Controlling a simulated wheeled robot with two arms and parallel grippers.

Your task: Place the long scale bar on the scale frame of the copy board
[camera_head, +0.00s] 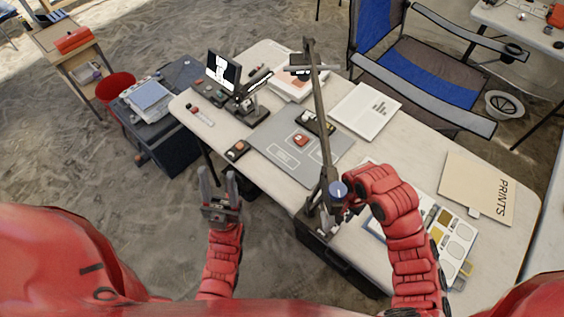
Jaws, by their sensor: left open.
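The grey copy board (265,135) lies on the table with pale outlined frames marked on it. One empty outlined frame (283,156) is near its front left; I cannot read which is the scale frame. A red piece (300,140) sits in the middle of the board. A dark oblong item (316,123) lies at its back. A slim pale strip (204,118) lies at the table's left end; I cannot tell whether it is the long scale bar. My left gripper (218,173) is open and empty, off the table's front edge. My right gripper (328,204) is by the stand's foot, its fingers unclear.
A tall copy stand column (318,105) rises beside the board. A small dark tray (237,150) stands at the table's front left edge. A monitor (222,71), a white printed sheet (366,110) and a PRINTS folder (475,185) are on the table. A chair (425,70) stands behind.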

